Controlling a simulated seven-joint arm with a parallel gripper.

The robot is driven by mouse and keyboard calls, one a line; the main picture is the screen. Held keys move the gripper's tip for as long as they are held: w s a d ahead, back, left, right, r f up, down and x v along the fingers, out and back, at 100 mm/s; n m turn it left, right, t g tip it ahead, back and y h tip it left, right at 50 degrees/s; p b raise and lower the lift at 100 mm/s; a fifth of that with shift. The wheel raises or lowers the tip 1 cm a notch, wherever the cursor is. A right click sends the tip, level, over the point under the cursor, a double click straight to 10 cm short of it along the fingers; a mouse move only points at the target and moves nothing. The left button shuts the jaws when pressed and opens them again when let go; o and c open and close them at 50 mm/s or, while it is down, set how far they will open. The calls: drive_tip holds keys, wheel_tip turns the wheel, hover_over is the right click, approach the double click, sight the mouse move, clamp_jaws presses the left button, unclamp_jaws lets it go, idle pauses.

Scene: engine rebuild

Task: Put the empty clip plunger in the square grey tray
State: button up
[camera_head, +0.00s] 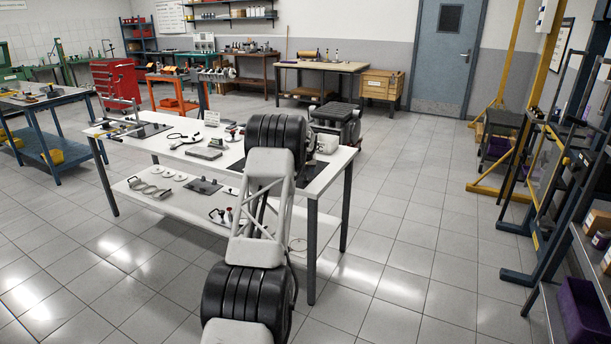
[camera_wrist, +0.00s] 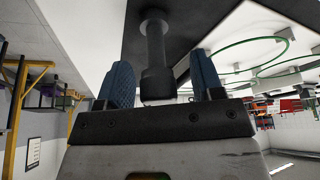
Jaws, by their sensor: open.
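In the wrist view my gripper (camera_wrist: 161,72) is open, with one blue finger pad on each side of a dark post-shaped piece (camera_wrist: 155,45). This piece has a thick end toward my gripper and a wider foot against a dark mat (camera_wrist: 190,14). It may be the clip plunger; I cannot tell for sure. A gap shows between it and the right finger. In the head view my arm hides the gripper and this piece.
The white table (camera_head: 165,152) carries small parts and cables, and a lower shelf (camera_head: 165,204) with rings and a dark plate. Green hoops (camera_wrist: 270,42) lie beside the mat in the wrist view. The floor right of the table is clear up to a yellow frame (camera_head: 497,190).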

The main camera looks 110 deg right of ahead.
drive_tip(key=c, duration=1.1)
drive_tip(key=shift+r, duration=0.15)
drive_tip(key=shift+a+r, duration=0.1)
drive_tip(key=shift+r, duration=1.6)
drive_tip(key=shift+w+a+r, duration=0.2)
drive_tip(key=shift+w+a, duration=0.85)
drive_tip(key=shift+a, duration=1.35)
drive_tip(key=shift+w+a+r, duration=0.25)
drive_tip(key=shift+w+a, duration=0.8)
drive_tip(key=shift+a, duration=1.4)
drive_tip(key=shift+w+a+r, duration=0.2)
drive_tip(key=shift+w+a, duration=0.85)
drive_tip(key=shift+a, duration=1.35)
